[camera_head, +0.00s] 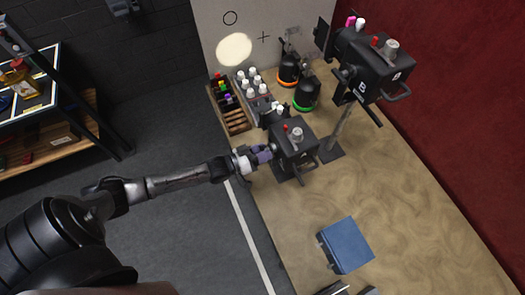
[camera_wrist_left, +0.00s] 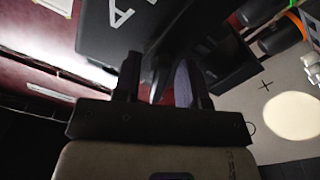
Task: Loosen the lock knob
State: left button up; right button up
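A black lamp housing marked A (camera_head: 294,138) stands on a short stand at the middle of the board, with a red and a grey cap on top. It fills the upper part of the left wrist view (camera_wrist_left: 135,25). My left gripper (camera_head: 268,154) is at the housing's left side. My right gripper is not in view.
A second black lamp (camera_head: 372,68) stands on a taller stand behind and right. A wooden crate (camera_head: 236,122) of bottles and two dark lamps with orange (camera_head: 286,82) and green (camera_head: 305,106) rings stand behind. A blue box (camera_head: 346,246) lies in front. The board between is clear.

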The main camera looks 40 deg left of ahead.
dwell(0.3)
pick_arm(q)
jog(key=b+v, duration=0.2)
jog(key=v, duration=1.1)
jog(key=shift+s+a, duration=0.15)
jog(key=shift+s, duration=0.2)
